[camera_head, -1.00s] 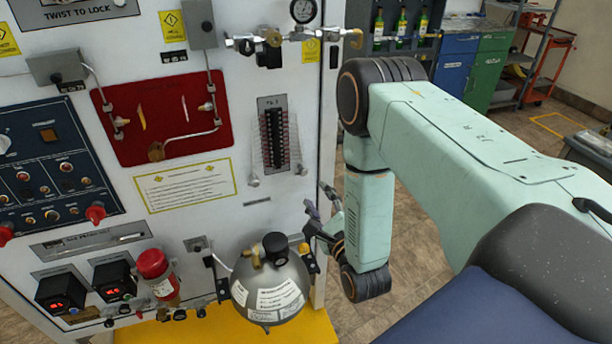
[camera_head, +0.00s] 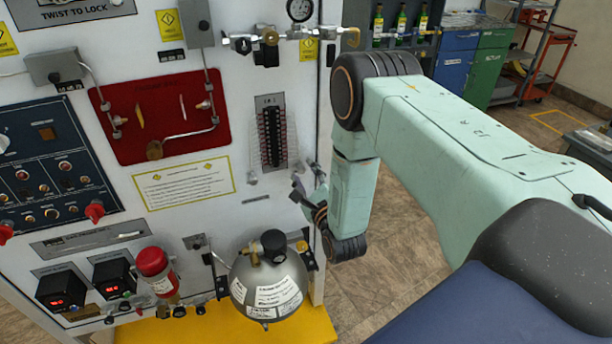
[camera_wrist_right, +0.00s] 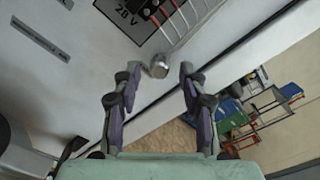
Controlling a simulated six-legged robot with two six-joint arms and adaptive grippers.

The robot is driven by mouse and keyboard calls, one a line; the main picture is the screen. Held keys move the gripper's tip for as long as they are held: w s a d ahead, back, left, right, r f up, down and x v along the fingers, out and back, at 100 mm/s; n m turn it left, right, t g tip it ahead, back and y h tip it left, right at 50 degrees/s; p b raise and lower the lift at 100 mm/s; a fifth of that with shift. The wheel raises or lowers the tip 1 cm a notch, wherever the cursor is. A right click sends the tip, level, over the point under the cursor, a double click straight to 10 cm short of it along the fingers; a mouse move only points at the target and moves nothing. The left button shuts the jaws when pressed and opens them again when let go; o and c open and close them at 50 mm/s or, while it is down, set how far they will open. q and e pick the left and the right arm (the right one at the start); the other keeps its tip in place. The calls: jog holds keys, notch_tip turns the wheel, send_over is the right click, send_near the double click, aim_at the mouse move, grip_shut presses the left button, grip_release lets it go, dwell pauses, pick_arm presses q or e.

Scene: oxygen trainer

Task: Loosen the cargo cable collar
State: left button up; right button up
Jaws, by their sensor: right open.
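My right gripper (camera_head: 307,180) is open beside the white panel, right of and below the terminal strip (camera_head: 273,137). In the right wrist view its two fingers (camera_wrist_right: 161,74) are spread apart. A small round metal fitting (camera_wrist_right: 158,67) shows between the fingertips, nearer the left one, with thin cables running up from it. I see no gap closed on it and cannot tell its distance. It may be the cargo cable collar; no readable label confirms this. The strip's dark plate with "28 V" (camera_wrist_right: 135,14) is above it. My left gripper is not in view.
A round metal tank (camera_head: 268,288) stands on a yellow base (camera_head: 225,328) below the gripper. A red-capped cylinder (camera_head: 155,270) is to its left. A red plate with piping (camera_head: 160,115) is left of the strip. Open floor (camera_head: 400,235) lies right of the panel edge.

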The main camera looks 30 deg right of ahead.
jog(key=shift+a+r, duration=0.1)
jog(key=shift+a, duration=0.1)
jog(key=c, duration=0.5)
jog(key=shift+d, duration=0.1)
grip_shut()
